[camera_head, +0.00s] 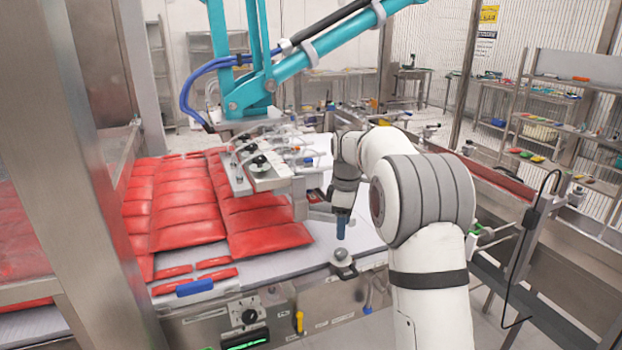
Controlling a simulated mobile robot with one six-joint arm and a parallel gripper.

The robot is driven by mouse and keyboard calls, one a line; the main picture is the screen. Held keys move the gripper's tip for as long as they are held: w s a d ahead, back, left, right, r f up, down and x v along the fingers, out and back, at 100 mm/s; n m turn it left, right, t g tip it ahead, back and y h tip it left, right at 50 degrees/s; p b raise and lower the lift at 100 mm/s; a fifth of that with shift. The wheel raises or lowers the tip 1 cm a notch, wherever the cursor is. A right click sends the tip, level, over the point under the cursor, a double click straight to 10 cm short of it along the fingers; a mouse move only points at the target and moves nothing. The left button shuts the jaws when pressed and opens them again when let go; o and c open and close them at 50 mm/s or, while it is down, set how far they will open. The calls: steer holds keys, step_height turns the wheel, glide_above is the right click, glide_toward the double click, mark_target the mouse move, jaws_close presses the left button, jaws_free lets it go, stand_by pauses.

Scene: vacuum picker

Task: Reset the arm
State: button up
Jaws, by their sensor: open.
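My white arm rises from the bottom right, and its wrist bends down over the near right part of the machine's white bed (360,232). My gripper (341,228) points down with a blue tip, just above a round grey knob (343,262) on the bed's near edge. A small gap shows between the tip and the knob. The gripper is open and I see nothing held in it. The view is nearly side-on, so the space between the fingers is hard to see.
Red packs (187,212) lie in rows on the bed to the left. A teal picker arm (330,38) with a metal suction head (262,165) hangs close left of my gripper. A steel post (75,150) stands at left. Shelves (570,110) and a rail are at right.

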steer(key=s+r+m+t, duration=0.1)
steer(key=s+r+m, duration=0.2)
steer(key=s, duration=0.5)
steer(key=s+r+m, duration=0.3)
steer(key=s+m, duration=0.1)
steer(key=s, duration=0.5)
steer(key=s+f+m, duration=0.2)
steer(key=s+m, duration=0.1)
steer(key=s, duration=0.6)
steer(key=s+f+m+t, duration=0.1)
steer(key=s+f+m, duration=0.2)
steer(key=s, duration=0.7)
steer(key=shift+s+d+f+m+t, duration=0.2)
steer(key=shift+d+f+m+t, duration=0.1)
steer(key=shift+d+m, duration=0.2)
